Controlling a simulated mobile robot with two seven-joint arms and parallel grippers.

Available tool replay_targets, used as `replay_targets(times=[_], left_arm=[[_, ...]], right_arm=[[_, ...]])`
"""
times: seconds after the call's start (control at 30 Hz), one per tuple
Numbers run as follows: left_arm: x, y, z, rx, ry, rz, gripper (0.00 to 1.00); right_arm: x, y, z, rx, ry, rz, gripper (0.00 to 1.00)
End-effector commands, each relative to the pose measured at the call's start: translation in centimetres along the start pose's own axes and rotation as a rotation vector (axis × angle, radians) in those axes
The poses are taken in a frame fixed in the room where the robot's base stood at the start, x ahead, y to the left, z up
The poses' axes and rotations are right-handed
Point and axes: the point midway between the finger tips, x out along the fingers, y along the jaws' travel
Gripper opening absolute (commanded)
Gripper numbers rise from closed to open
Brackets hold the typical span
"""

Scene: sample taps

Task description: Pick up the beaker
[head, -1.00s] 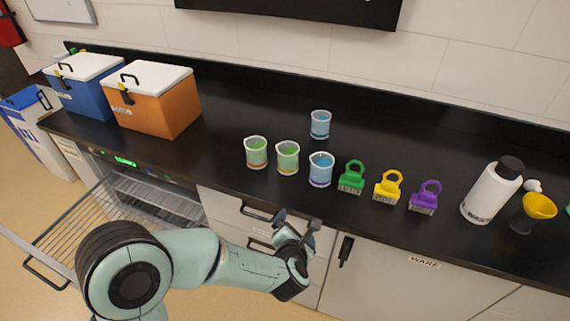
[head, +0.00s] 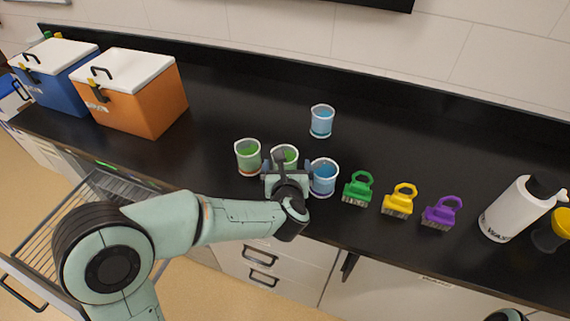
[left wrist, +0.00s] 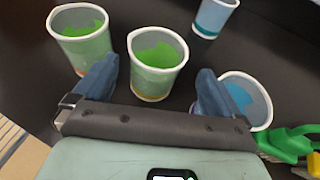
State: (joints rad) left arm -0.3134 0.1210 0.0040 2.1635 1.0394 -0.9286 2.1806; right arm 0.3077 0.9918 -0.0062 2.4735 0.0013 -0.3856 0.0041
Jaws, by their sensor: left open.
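Several beakers stand upright on the black counter. Two hold green liquid: a left one (head: 248,157) and a middle one (head: 285,153). Two hold blue liquid: a front one (head: 323,178) and a back one (head: 321,121). My left gripper (head: 287,169) is open and empty at the middle green beaker, partly hiding it in the head view. In the left wrist view this beaker (left wrist: 156,63) appears between and just ahead of the two fingers. The right finger is close to the front blue beaker (left wrist: 245,100); I cannot tell whether they touch. My right gripper is not in view.
Green (head: 358,188), yellow (head: 399,200) and purple (head: 441,213) brushes stand right of the beakers, then a white bottle (head: 515,210). Orange (head: 145,95) and blue (head: 58,80) cooler boxes stand at left. The counter behind the beakers is mostly clear.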

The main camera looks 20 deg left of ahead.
Motion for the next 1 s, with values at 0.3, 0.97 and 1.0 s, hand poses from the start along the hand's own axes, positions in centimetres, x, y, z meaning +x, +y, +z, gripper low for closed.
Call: replay_targets(times=[0.3, 0.97, 1.0], left_arm=[[3.0, 0.3, 0.1, 0.003, 0.001, 0.003, 0.98], [6.3, 0.5, 0.1, 0.001, 0.0, 0.0, 0.53], [6.3, 0.5, 0.1, 0.001, 0.0, 0.0, 0.44]], right_arm=[[-0.6, -0.3, -0.1, -0.001, 0.003, -0.001, 0.38], [-1.2, -0.5, -0.1, -0.002, 0.005, -0.002, 0.38], [-1.2, -0.5, -0.1, -0.002, 0.005, -0.002, 0.38]])
